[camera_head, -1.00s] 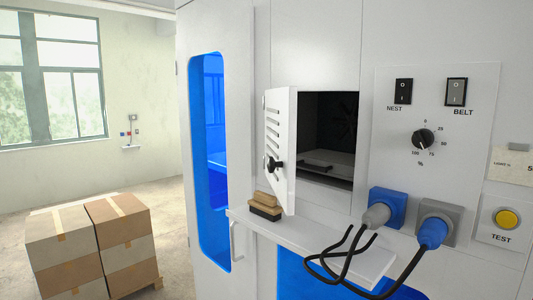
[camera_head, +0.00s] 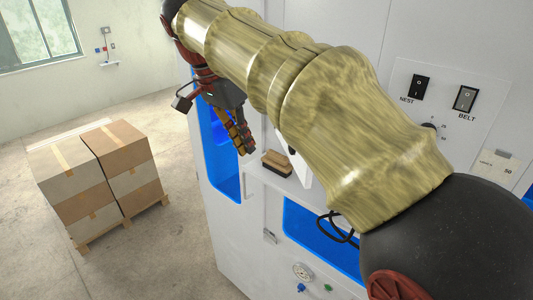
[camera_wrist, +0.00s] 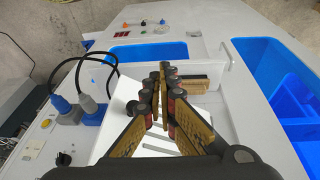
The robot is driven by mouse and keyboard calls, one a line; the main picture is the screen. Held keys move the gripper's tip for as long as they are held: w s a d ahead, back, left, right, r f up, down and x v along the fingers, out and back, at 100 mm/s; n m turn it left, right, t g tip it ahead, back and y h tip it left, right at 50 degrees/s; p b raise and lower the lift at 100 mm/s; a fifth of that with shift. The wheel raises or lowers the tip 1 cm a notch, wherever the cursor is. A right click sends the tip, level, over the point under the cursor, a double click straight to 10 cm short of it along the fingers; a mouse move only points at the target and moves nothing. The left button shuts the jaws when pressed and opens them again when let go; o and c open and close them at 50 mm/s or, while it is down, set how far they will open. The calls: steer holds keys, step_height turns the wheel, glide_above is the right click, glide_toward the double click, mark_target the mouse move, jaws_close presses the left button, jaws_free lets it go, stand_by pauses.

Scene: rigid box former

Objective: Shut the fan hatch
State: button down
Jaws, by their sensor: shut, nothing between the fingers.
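The fan hatch is a white slotted door. In the head view, only its lower part (camera_head: 303,174) shows, standing out from the machine above the shelf; my arm hides the rest and the opening. In the wrist view, the white hatch (camera_wrist: 122,98) lies behind and below my fingers, its slots partly showing. My gripper (camera_head: 247,150) is shut and empty, to the left of the hatch and above the brush in the head view. In the wrist view, the fingertips (camera_wrist: 162,68) meet over the hatch's outer side. I cannot tell whether they touch it.
A wooden brush (camera_head: 277,163) sits on the shelf close to my fingers; it also shows in the wrist view (camera_wrist: 195,83). Plugs with black cables (camera_wrist: 92,108) are left of the hatch there. Stacked boxes (camera_head: 130,170) stand on the floor at left, with open floor around them.

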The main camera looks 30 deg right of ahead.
mark_target(298, 170)
steer(key=s+r+m+g, duration=0.1)
steer(key=s+r+m, duration=0.25)
steer(key=m, duration=0.25)
steer(key=s+d+f+p, duration=0.2)
steer(key=d+f, duration=0.6)
steer(key=f, duration=0.1)
steer(key=shift+s+f+m+g, duration=0.3)
steer(key=shift+s, duration=0.1)
steer(key=s+d+n+t+b, duration=0.1)
steer(key=d+n, duration=0.5)
steer(key=d, duration=1.2)
steer(key=shift+s+t+b, duration=0.15)
steer(key=shift+t+b, duration=0.55)
steer(key=shift+b, duration=0.55)
